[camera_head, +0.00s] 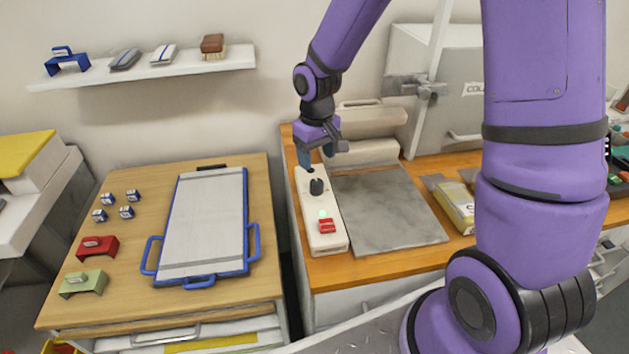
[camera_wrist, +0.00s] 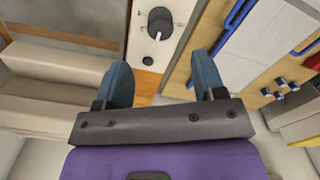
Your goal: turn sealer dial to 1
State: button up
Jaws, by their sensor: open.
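The sealer's white control panel (camera_head: 309,215) lies along the left edge of the wooden bench. Its black dial (camera_head: 316,187) stands near the middle, and it also shows in the wrist view (camera_wrist: 159,22) at the top, with a small pale mark beside it. The dial's setting is too small to read. A smaller dark knob (camera_wrist: 148,61) sits on the same panel, closer to my fingers. My gripper (camera_head: 317,162) is above the panel's far end, open and empty. In the wrist view my gripper (camera_wrist: 162,76) has its blue-grey fingers apart, with the dial beyond them.
A red button (camera_head: 326,226) sits at the panel's near end. A grey mat (camera_head: 388,210) lies right of the panel, with a yellow packet (camera_head: 456,205) beyond it. A separate table with a blue-handled board (camera_head: 206,225) stands left, across a gap.

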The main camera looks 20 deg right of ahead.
aim_at(316, 181)
notch_tip(316, 181, down, 9)
jog(key=shift+f, duration=0.15)
jog(key=shift+c, duration=0.4)
jog(key=c, duration=0.8)
jog(key=shift+c, duration=0.2)
jog(key=shift+n, duration=0.3)
jog(key=n, duration=0.4)
jog(key=shift+n, duration=2)
